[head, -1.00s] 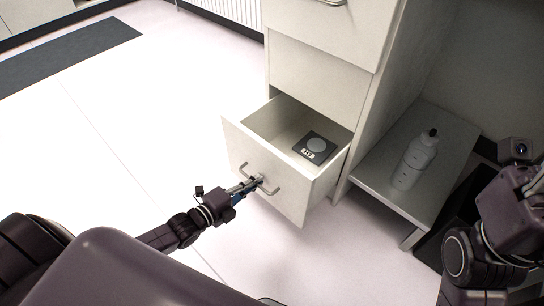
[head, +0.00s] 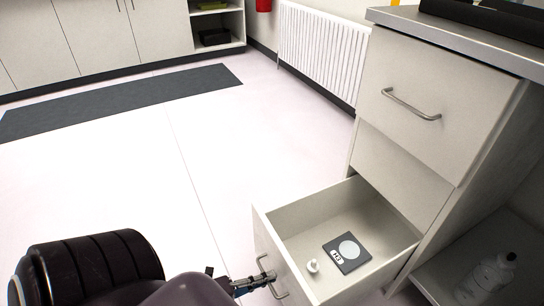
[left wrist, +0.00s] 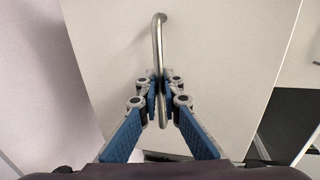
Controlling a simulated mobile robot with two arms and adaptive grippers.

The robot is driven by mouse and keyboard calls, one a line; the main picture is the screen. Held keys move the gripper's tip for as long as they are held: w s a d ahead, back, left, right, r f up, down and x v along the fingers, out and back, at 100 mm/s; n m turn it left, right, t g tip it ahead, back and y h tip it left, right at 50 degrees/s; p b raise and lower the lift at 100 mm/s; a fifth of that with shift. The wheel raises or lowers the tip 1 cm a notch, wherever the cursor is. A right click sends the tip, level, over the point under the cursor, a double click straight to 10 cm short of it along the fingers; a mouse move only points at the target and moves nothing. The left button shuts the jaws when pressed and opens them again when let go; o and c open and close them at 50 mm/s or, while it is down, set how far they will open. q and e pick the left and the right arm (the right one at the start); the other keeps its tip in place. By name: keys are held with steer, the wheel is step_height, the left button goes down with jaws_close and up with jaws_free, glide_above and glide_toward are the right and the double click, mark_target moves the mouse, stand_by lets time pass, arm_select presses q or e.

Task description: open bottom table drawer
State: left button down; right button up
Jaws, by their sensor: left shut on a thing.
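The bottom drawer (head: 347,193) of the table stands pulled out in the head view, with its inside showing. My left gripper (head: 264,282) is at the outer face of the drawer front, shut on its metal bar handle (head: 281,294). In the left wrist view, the left gripper's two blue fingers (left wrist: 162,98) close on the handle (left wrist: 158,42) from both sides, against the pale drawer front (left wrist: 220,50). My right gripper is not in view.
In the drawer lie a dark square with a round light disc (head: 347,252) and a small white piece (head: 312,267). A closed upper drawer (head: 410,100) is above. A bottle (head: 486,277) stands on the low shelf at right. The floor (head: 120,170) left of the drawer is clear.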

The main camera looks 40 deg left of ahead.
arm_select(q)
steer(key=c, duration=2.4)
jaws_free()
steer(key=shift+s, duration=0.1)
steer(key=v, duration=1.2)
